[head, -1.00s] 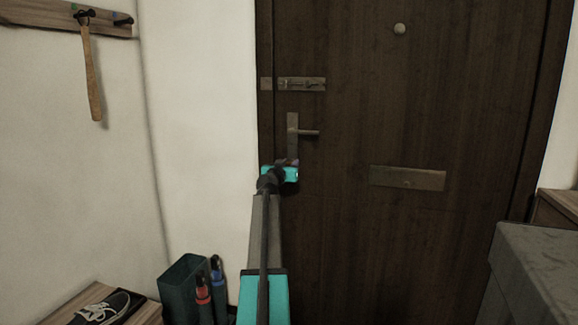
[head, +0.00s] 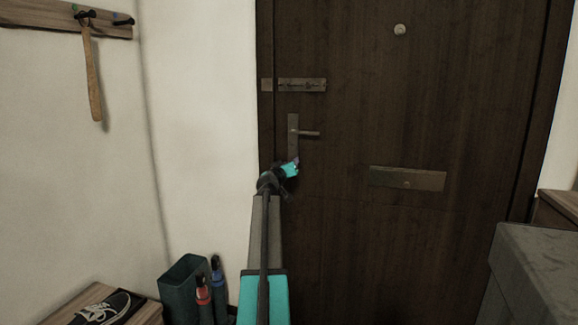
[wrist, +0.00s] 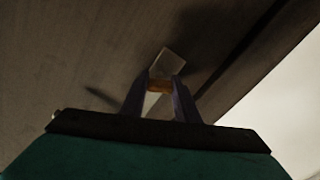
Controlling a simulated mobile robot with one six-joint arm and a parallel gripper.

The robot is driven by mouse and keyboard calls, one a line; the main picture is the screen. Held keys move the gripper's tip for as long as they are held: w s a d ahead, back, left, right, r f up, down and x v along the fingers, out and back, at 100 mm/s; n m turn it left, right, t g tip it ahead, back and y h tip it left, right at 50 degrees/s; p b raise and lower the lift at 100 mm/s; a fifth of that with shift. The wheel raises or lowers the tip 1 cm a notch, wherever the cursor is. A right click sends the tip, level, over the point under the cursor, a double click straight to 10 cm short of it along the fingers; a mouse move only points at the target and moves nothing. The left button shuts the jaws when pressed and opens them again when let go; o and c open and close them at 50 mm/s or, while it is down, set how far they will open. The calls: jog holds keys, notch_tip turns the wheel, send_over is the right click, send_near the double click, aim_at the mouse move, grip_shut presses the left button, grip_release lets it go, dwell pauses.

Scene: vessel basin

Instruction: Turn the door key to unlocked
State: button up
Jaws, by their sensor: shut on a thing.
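The dark wooden door (head: 345,200) is closed in front of me. Its lock plate with a lever handle (head: 308,133) is near the left edge, the lever pointing right. My gripper (head: 294,162) is at the lower end of that plate, rolled at a slant. In the wrist view my gripper (wrist: 158,95) has both fingers closed around a small brass-coloured piece, the key (wrist: 160,85), just in front of the end of the plate (wrist: 169,63). Most of the key is hidden between the fingers, and I cannot read the lock's state.
A bolt plate (head: 302,85) is above the handle, and a letter slot (head: 407,179) is to the right. A bin (head: 187,283), a shoe (head: 101,307) on a bench and a wall rack (head: 62,17) are left. A grey cabinet (head: 540,262) stands right.

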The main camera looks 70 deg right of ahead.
jog(key=n, duration=0.2)
jog(key=n+p, duration=0.1)
jog(key=shift+s+d+r+n, duration=0.1)
jog(key=shift+r+n, duration=0.1)
jog(key=shift+n, duration=0.2)
jog(key=n+p, duration=0.1)
jog(key=n, duration=0.2)
jog(key=shift+n+p, duration=0.3)
jog(key=shift+p, duration=0.05)
jog(key=n+p, duration=0.2)
jog(key=n, duration=0.3)
jog(key=shift+p, duration=0.4)
jog(key=shift+f+n, duration=0.1)
jog(key=shift+n, duration=0.2)
jog(key=o, duration=1)
jog(key=shift+s, duration=0.1)
jog(key=shift+o, duration=0.2)
jog(key=shift+f, duration=0.1)
jog(key=a, duration=1.3)
jog(key=shift+s+a, duration=0.3)
jog(key=shift+a, duration=0.1)
